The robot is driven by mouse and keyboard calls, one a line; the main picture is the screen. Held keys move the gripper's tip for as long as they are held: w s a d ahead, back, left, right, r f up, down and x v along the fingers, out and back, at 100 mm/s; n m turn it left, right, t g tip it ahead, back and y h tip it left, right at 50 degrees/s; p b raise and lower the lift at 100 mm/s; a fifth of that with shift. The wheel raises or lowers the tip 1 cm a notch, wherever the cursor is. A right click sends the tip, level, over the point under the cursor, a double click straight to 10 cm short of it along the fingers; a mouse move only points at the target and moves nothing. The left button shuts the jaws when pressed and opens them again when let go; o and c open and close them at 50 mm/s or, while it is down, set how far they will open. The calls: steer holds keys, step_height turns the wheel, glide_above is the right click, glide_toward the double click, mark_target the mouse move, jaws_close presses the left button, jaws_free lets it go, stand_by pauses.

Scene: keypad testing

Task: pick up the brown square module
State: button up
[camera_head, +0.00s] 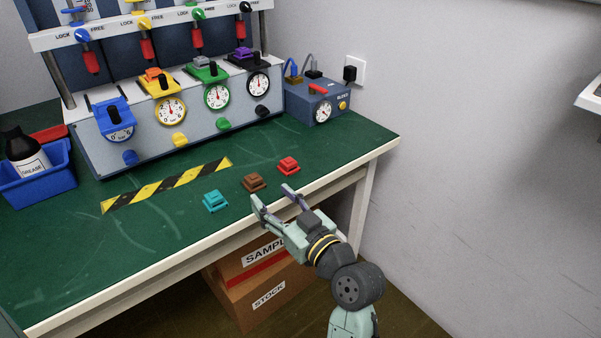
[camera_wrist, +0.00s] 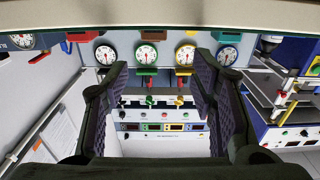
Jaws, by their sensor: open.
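The brown square module (camera_head: 254,182), a small stepped block, sits on the green bench top near its front edge, between the teal module (camera_head: 215,201) and the red module (camera_head: 288,166). My gripper (camera_head: 272,194) is open and empty at the front edge, just short of the brown module. Its fingers point toward the bench and do not touch the module. In the wrist view, the picture is upside down. There the brown module (camera_wrist: 154,36) shows small beyond the open fingers (camera_wrist: 160,80), near the top.
A gauge panel (camera_head: 190,120) with coloured valves stands behind the modules. A striped tape (camera_head: 165,186) lies at left. A blue box (camera_head: 318,100) stands at the back right, a blue bin (camera_head: 40,180) at far left. Cardboard boxes (camera_head: 262,285) sit under the bench.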

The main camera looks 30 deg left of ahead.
mark_target(254, 177)
steer(key=x, duration=0.1)
steer(key=p+x, duration=0.1)
steer(key=x, duration=0.2)
steer(key=shift+w+a+f, duration=0.25)
steer(key=shift+w+f, duration=0.15)
steer(key=p+x, duration=0.2)
steer(key=x, duration=0.2)
steer(key=shift+w+r, duration=0.1)
steer(key=shift+r, duration=0.05)
steer(key=shift+w+a, duration=0.25)
steer(key=shift+a, duration=0.25)
steer(key=shift+c, duration=0.6)
steer(key=c, duration=1)
